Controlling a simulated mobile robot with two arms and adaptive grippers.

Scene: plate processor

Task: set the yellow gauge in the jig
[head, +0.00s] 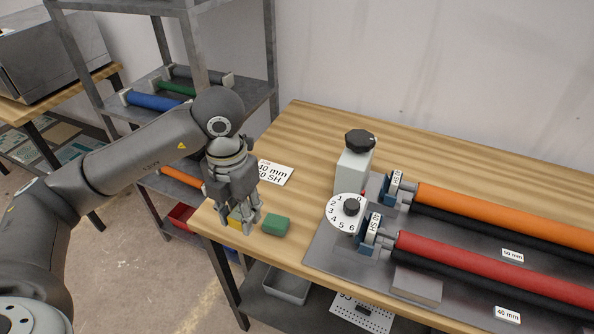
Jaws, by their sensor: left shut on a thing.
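My left gripper (240,219) points down over the front left corner of the wooden table. It is shut on the yellow gauge (234,223), a small yellow block mostly hidden by the fingers. The block is at or just above the tabletop; I cannot tell which. A green block (275,225) lies on the table just right of the gripper, apart from it. The grey processor base (326,249) stands to the right, with rollers and a dial. I cannot tell which part is the jig. My right gripper is not in view.
An orange roller (500,216) and a red roller (490,268) lie along the processor. A numbered white dial (346,212) and a black knob (359,140) stand at its left end. A white label card (273,172) lies behind the gripper. A metal shelf (245,100) stands left of the table.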

